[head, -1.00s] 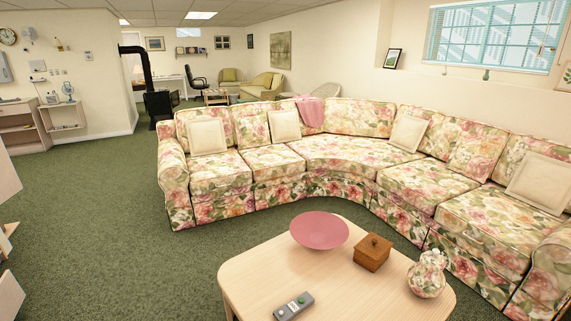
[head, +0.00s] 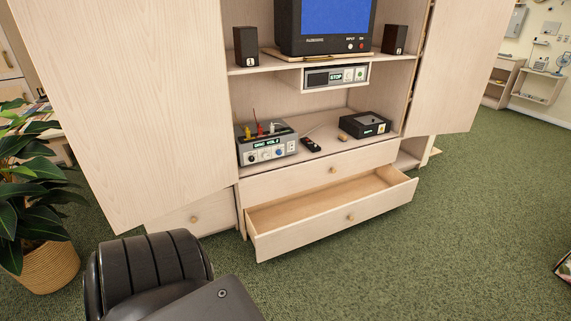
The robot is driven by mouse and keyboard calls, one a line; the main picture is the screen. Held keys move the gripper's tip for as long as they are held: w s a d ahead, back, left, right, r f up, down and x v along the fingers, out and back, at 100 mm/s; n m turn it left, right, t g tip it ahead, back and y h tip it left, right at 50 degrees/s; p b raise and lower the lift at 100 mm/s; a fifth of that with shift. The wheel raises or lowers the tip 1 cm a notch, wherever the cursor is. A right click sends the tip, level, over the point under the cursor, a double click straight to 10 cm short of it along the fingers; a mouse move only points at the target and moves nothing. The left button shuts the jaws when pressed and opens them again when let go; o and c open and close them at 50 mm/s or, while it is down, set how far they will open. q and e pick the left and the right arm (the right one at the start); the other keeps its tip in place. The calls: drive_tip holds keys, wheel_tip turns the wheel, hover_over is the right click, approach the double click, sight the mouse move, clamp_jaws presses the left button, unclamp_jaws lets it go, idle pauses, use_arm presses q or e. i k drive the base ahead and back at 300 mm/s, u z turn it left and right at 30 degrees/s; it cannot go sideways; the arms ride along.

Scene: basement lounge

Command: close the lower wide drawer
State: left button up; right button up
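The lower wide drawer (head: 335,222) is at the bottom of a light wood cabinet in the head view. It is pulled out, and its inside looks empty. Neither of my grippers shows in the view.
Two large cabinet doors stand open, one on the left (head: 125,100) and one on the right (head: 465,65). A potted plant (head: 45,262) stands at the left.

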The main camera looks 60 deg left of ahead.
sight(277, 227)
drive_tip(key=u, duration=0.45)
drive_tip(key=i, duration=1.25)
drive_tip(key=z, duration=0.3)
drive_tip(key=i, duration=1.05)
drive_tip(key=u, duration=0.95)
drive_tip(key=i, duration=0.65)
drive_tip(key=u, duration=0.35)
